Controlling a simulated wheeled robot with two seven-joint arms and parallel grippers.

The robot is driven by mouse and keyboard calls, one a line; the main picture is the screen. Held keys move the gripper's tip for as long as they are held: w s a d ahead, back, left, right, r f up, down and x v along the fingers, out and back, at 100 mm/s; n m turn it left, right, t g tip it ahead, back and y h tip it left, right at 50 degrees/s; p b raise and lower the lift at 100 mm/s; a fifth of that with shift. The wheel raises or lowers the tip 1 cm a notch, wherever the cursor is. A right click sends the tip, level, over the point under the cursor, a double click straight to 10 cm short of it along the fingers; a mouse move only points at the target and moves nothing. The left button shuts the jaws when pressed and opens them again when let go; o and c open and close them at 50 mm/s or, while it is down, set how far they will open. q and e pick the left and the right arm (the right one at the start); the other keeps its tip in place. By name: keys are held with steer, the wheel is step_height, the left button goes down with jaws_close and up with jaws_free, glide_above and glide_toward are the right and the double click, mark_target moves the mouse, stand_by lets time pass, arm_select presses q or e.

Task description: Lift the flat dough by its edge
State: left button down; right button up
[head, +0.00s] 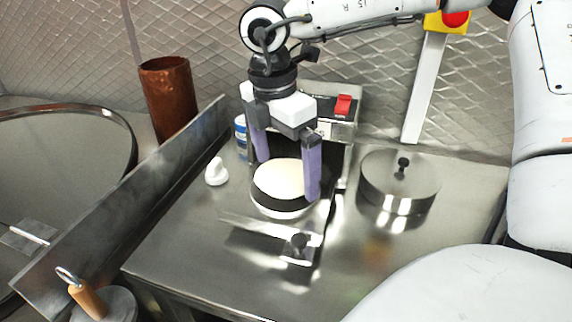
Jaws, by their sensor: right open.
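The flat dough (279,177) is a pale, round disc lying on a round plate with a dark rim and white base (283,211), on the steel counter. My right gripper (287,179) comes down from above with its two purple fingers apart. One finger is at the dough's far left side and the other is at its right edge, covering part of that edge. I cannot tell whether the fingers touch the dough. Nothing is seen gripped between them. My left gripper is not in view.
A steel box with a red switch (343,105) stands close behind the gripper. A lidded steel pot (400,188) is to the right. A small white knob-shaped thing (216,173), a metal divider (130,205) and a copper-brown cylinder (168,98) are to the left.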

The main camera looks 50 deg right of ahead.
steer(key=c, duration=0.4)
steer(key=shift+r, duration=0.1)
steer(key=shift+c, duration=0.2)
